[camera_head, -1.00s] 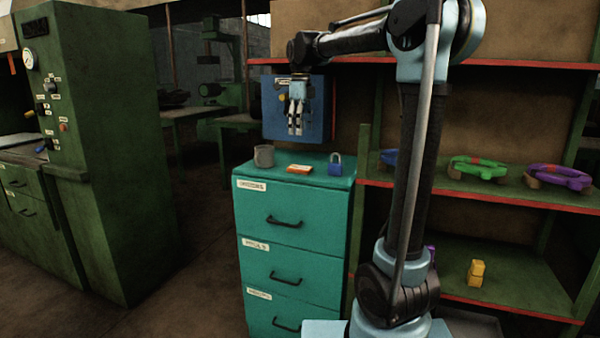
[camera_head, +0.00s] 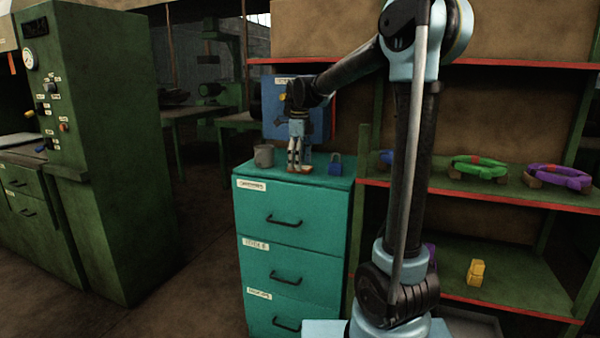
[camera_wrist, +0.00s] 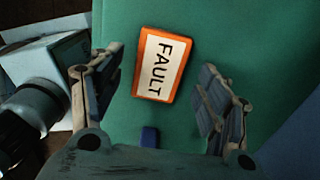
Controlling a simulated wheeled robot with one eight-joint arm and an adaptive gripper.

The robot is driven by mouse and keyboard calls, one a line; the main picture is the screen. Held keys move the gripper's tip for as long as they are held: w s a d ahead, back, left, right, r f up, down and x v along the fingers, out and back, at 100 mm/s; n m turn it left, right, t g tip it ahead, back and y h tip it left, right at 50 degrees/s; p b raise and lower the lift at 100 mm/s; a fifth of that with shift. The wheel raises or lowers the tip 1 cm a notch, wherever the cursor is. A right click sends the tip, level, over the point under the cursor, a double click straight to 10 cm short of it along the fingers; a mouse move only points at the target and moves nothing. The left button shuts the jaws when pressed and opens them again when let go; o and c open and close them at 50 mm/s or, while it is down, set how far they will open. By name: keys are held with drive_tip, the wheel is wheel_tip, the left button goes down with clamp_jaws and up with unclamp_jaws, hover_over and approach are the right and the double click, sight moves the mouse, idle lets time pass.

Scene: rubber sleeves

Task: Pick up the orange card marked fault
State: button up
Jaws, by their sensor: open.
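The orange card (camera_wrist: 159,64) has a white face marked FAULT and lies flat on the green cabinet top (camera_wrist: 205,30). In the wrist view it sits between the two fingers of my gripper (camera_wrist: 155,95), toward the far side, with a gap on each side. My gripper is open and empty. In the head view my gripper (camera_head: 299,168) is low over the cabinet top, and its fingers hide most of the card; only a bit of orange (camera_head: 306,169) shows. I cannot tell the height left above the card.
A grey mug (camera_head: 264,156) stands left of my gripper and a blue padlock (camera_head: 335,164) stands close on the right. Shelves at the right hold a green ring (camera_head: 478,166), a purple ring (camera_head: 558,177) and yellow blocks (camera_head: 476,272).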

drive_tip(key=shift+f, duration=0.6)
drive_tip(key=c, duration=1.1)
drive_tip(key=shift+c, duration=0.2)
